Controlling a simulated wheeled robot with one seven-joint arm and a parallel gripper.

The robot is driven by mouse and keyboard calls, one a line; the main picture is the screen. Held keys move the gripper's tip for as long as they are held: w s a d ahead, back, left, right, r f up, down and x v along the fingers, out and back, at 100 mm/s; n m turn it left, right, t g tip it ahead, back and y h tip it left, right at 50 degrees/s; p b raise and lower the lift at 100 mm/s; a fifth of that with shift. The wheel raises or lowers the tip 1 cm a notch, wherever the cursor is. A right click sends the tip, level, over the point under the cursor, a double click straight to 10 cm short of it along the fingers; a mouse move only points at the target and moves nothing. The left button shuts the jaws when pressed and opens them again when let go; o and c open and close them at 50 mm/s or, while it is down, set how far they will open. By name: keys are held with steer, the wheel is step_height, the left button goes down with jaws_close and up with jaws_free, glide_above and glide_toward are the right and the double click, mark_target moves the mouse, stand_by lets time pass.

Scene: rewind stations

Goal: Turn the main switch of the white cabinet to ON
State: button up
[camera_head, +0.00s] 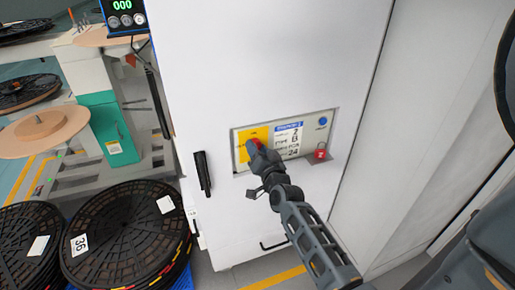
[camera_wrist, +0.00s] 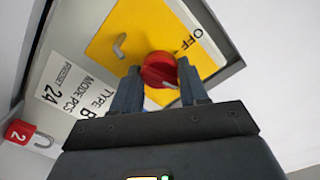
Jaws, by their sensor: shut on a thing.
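The white cabinet (camera_head: 265,60) stands upright in front of me, with a recessed control panel (camera_head: 238,165). The main switch is a red round knob (camera_wrist: 158,68) on a yellow plate (camera_wrist: 130,30); in the head view only a bit of its red (camera_head: 256,142) shows past my gripper. The word OFF is printed on the plate. A white mark shows on the knob's lower edge in the wrist view. My gripper (camera_wrist: 157,78) is shut on the knob, one finger on each side. It hides most of the knob in the head view.
A red padlock (camera_head: 320,154) sits at the panel's lower right; it shows with a 2 in the wrist view (camera_wrist: 18,131). A blue button (camera_head: 323,121) is at upper right. A black handle (camera_head: 202,173) is left of the panel.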

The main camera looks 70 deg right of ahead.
steer(key=shift+m, duration=1.6)
steer(key=o, duration=1.1)
steer(key=shift+c, duration=0.2)
steer(key=v, duration=0.7)
steer(key=shift+s+a+b, duration=0.25)
steer(key=shift+s+b, duration=0.05)
